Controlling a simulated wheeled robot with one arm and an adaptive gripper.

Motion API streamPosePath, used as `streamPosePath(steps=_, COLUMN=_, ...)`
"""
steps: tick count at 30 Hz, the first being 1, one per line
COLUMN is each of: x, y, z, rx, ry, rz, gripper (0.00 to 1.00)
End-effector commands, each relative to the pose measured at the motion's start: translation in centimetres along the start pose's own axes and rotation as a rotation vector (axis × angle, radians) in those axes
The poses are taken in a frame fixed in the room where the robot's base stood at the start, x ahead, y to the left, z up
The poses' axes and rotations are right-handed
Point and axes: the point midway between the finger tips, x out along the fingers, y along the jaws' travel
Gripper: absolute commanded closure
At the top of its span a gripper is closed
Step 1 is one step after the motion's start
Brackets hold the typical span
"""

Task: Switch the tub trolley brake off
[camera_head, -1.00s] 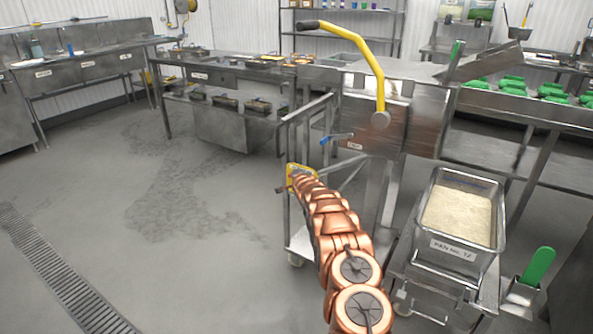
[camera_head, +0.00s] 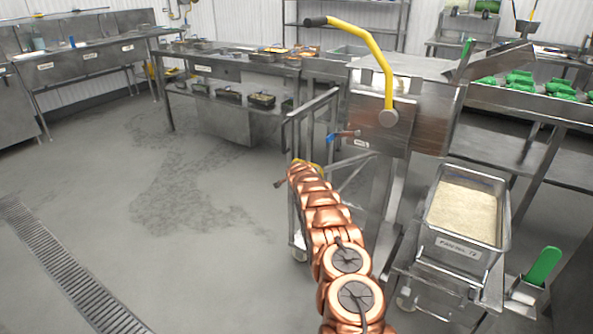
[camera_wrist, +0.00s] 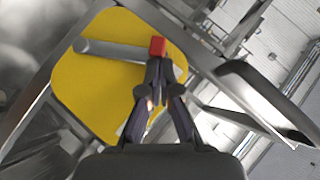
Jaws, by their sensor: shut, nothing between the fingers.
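In the wrist view a yellow plate (camera_wrist: 95,85) carries a grey lever (camera_wrist: 110,50) with a red tip (camera_wrist: 157,46). My gripper (camera_wrist: 158,68) is shut and empty. Its fingertips are in front of the plate, just below the red tip in the picture; I cannot tell whether they touch it. In the head view the yellow plate (camera_head: 318,166) shows only as a sliver behind my copper arm, by the railed metal frame. My gripper is hidden there. A small dark rod end (camera_head: 279,184) sticks out left of the arm.
A steel tub of rice (camera_head: 462,215) stands on a wheeled stand at the right. The floor at left is clear.

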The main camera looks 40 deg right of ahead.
Motion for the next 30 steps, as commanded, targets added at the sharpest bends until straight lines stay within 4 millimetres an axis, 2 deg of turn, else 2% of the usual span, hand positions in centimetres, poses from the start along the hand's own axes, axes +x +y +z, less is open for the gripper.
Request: streamPosePath(steps=30, x=0.3, y=-0.2, z=1.6, rx=-0.093, ry=-0.008, rz=0.09, gripper=1.0)
